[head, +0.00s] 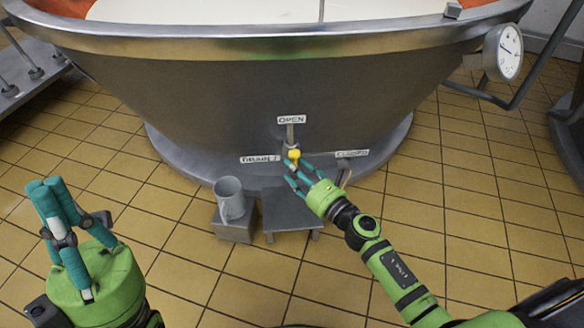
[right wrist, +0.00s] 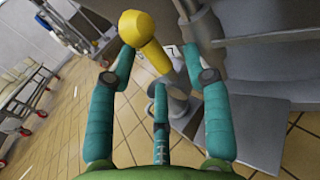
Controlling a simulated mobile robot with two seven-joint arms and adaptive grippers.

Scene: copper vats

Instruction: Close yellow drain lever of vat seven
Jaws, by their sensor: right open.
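The yellow drain lever (head: 294,154) is low on the front of the copper-vat body (head: 230,100), just below the OPEN label (head: 291,119). A CLOSED label (head: 352,154) is to its right and a third label (head: 260,159), too small to read surely, to its left. My right gripper (head: 298,170) is open at the lever. In the right wrist view the yellow lever (right wrist: 146,42) is between and beyond the spread fingertips (right wrist: 158,70); I cannot tell whether they touch it. My left gripper (head: 48,190) is raised at the lower left, away from the vat, its fingers close together.
A dial gauge (head: 508,52) is on the vat's right. Tiled floor (head: 460,190) is clear at right.

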